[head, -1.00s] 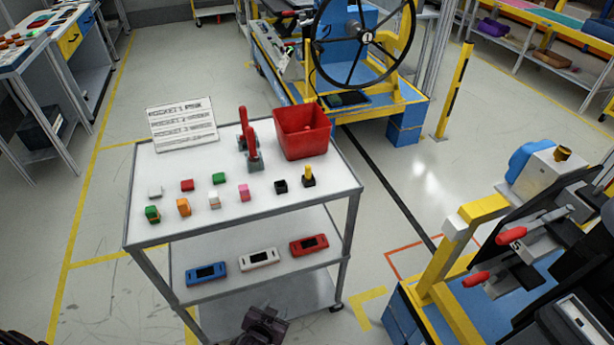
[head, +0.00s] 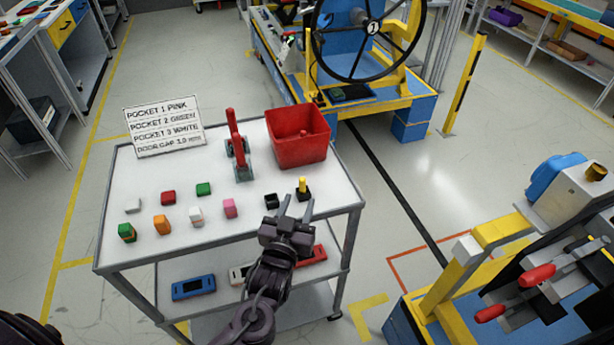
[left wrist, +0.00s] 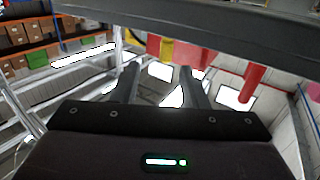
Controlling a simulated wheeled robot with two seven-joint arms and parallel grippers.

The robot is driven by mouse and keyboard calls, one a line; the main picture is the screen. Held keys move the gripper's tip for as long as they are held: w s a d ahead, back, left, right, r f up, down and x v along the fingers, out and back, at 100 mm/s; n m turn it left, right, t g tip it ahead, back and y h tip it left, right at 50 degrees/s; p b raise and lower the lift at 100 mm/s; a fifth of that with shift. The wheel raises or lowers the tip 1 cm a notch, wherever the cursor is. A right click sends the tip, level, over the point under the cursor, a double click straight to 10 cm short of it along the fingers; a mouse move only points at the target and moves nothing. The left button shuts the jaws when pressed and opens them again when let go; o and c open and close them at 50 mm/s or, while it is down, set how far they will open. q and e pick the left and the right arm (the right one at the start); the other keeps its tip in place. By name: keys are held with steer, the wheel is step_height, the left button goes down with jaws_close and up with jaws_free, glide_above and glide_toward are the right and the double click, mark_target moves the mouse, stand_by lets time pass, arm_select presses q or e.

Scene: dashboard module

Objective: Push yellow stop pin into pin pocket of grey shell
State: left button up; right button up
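The yellow stop pin (head: 303,184) stands upright in a small black holder (head: 303,195) near the right end of the white cart top. My left gripper (head: 298,204) is open with nothing held, its fingertips at the cart's front edge just in front of the pin. I cannot tell its exact height over the cart. Its two spread fingers also show in the left wrist view (left wrist: 158,75); a small yellow patch lies beyond them, too unclear to name. I cannot pick out the grey shell with certainty.
A black block (head: 271,201) sits left of the pin. Several coloured blocks, a red-handled clamp (head: 238,155), a red bin (head: 297,137) and a text sign (head: 165,126) share the cart top. A blue-and-yellow fixture with red-handled clamps (head: 538,275) stands right, with floor between.

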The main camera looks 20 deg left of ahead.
mark_target(301, 182)
arm_select(q)
steer(key=shift+w+r, duration=0.15)
steer(key=shift+w, duration=0.4)
steer(key=shift+w+r, duration=0.15)
steer(key=shift+w, duration=0.35)
steer(key=shift+w+a+r+p, duration=0.2)
steer(key=shift+w+r+p, duration=0.05)
steer(key=shift+w+p, duration=0.35)
steer(key=shift+w+a+r+p, duration=0.1)
steer(key=shift+w+a+p, duration=0.15)
steer(key=shift+w, duration=0.4)
steer(key=shift+w+a+r+p, duration=0.1)
steer(key=shift+w+p, duration=0.25)
steer(key=shift+w, duration=0.25)
steer(key=shift+w+f, duration=0.3)
steer(key=shift+w, duration=0.65)
steer(key=c, duration=0.7)
jaws_close()
arm_select(e)
steer(key=shift+s+d+r, duration=0.2)
steer(key=shift+s+r, duration=0.8)
steer(key=shift+r, duration=0.15)
